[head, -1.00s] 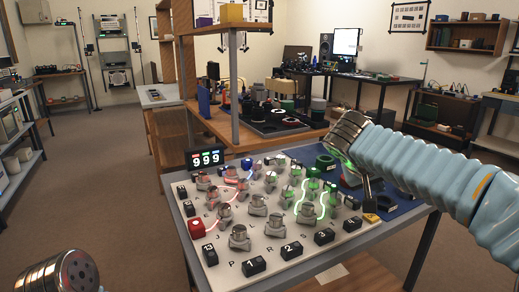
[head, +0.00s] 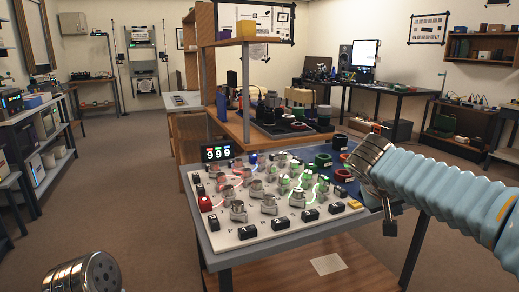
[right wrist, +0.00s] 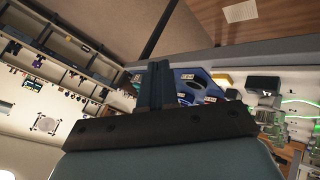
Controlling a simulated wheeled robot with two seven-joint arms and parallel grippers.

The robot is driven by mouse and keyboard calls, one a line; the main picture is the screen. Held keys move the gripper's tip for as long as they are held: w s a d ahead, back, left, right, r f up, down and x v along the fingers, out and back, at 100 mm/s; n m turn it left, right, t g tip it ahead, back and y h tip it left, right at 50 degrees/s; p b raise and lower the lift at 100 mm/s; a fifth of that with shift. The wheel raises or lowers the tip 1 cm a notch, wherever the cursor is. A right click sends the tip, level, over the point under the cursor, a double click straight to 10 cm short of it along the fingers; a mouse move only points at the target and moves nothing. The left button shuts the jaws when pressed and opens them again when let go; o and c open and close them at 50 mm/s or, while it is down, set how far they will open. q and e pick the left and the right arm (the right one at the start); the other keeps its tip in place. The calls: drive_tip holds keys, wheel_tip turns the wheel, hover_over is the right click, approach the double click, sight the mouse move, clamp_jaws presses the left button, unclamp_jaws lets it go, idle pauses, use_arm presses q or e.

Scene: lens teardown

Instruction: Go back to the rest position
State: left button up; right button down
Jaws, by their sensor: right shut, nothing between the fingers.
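My right gripper (head: 389,228) hangs at the right of the head view, fingers pointing down, at the right edge of the board table. It is shut with nothing in it and touches nothing that I can see. In the right wrist view its closed fingers (right wrist: 155,85) show dark against the blue mat. My left arm's metal wrist end (head: 85,273) shows at the bottom left of the head view. Its fingers are out of frame.
A white board (head: 245,232) with metal holders and glowing lines lies on the table, beside a blue mat (right wrist: 187,84). A 999 display (head: 216,153) stands behind it. Shelves (head: 40,165) line the left. Floor (head: 130,200) is clear between them.

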drive_tip(key=a+f+n+g+y, duration=0.15)
drive_tip(key=a+f, duration=0.25)
drive_tip(key=f, duration=0.6)
drive_tip(key=a+f+n+g+y, duration=0.1)
drive_tip(key=a+f+y, duration=0.25)
drive_tip(key=f, duration=0.55)
drive_tip(key=a+f+n+g+y, duration=0.15)
drive_tip(key=a+f, duration=0.35)
drive_tip(key=f, duration=0.5)
drive_tip(key=s+a+f+m+y, duration=0.1)
drive_tip(key=s+a+f+y, duration=0.1)
drive_tip(key=s+f, duration=0.8)
drive_tip(key=s+a+f+m+y, duration=0.2)
drive_tip(key=s+a+f, duration=0.3)
drive_tip(key=s+f, duration=0.6)
drive_tip(key=shift+s+a+f+m+g+y, duration=0.15)
drive_tip(key=shift+a+f+m+g+y, duration=0.2)
drive_tip(key=shift+f+y, duration=0.35)
drive_tip(key=shift+d+f, duration=0.1)
drive_tip(key=shift+f, duration=0.05)
